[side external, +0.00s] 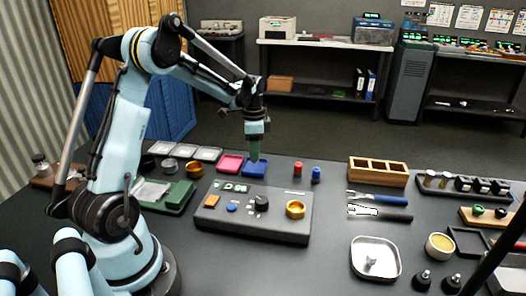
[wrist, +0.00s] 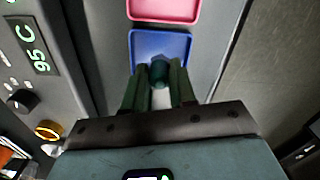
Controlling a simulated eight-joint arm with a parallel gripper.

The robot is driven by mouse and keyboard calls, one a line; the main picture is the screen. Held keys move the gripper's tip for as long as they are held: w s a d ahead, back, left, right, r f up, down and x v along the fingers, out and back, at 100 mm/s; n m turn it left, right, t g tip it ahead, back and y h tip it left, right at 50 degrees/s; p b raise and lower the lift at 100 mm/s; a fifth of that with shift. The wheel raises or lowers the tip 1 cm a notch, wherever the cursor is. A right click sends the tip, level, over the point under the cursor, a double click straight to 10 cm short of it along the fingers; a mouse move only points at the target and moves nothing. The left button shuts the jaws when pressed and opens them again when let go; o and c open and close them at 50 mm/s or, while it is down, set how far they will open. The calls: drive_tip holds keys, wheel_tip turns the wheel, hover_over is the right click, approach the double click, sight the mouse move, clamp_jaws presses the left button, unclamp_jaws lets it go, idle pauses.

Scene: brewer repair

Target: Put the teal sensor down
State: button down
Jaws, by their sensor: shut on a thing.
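The teal sensor (wrist: 159,71) shows in the wrist view between the two dark green fingers of my gripper (wrist: 160,88). My gripper is shut on it. In the wrist view the sensor's end appears over the blue tray (wrist: 178,42). In the side view my gripper (side external: 255,155) points straight down at the blue tray (side external: 255,172), and the sensor is too small to make out there. I cannot tell whether the sensor touches the tray floor. No other thing shows in the blue tray.
A pink tray (side external: 231,163) sits next to the blue one, left of it in the side view. The grey brewer panel (side external: 235,218) with knob and brass ring stands in front. A red (side external: 298,169) and a blue cylinder (side external: 316,174) stand to the right.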

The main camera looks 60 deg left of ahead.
drive_tip(key=shift+f, duration=1.1)
drive_tip(key=shift+f, duration=0.2)
drive_tip(key=c, duration=0.9)
unclamp_jaws()
drive_tip(key=shift+r, duration=0.15)
